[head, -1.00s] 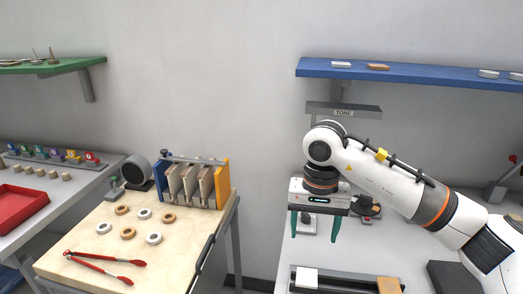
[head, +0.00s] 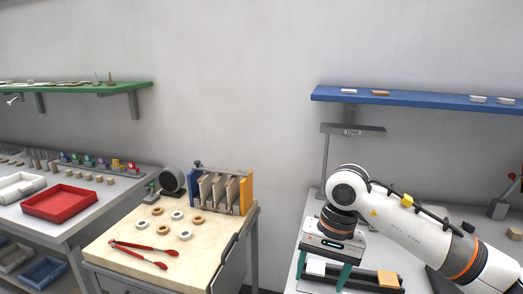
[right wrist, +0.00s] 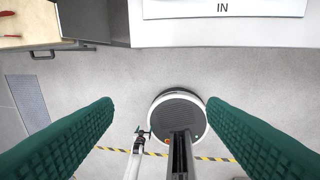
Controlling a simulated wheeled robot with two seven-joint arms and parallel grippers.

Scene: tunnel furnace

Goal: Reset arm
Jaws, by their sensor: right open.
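My right gripper (head: 320,272) hangs fingers down at the near edge of the right table, with its green fingers apart and empty. In the right wrist view the two green fingers (right wrist: 160,135) are spread wide with nothing between them. Beneath them that view shows grey floor and a round dark-topped base (right wrist: 178,115). My right arm comes in from the right side in the head view. My left gripper is not in view.
The right table (head: 310,215) carries a dark rail with a white block (head: 316,267) and an orange block (head: 388,279), close to my gripper. A middle table (head: 105,250) holds rings, red tongs (head: 145,252) and a rack (head: 220,192). A blue shelf (head: 420,97) hangs above.

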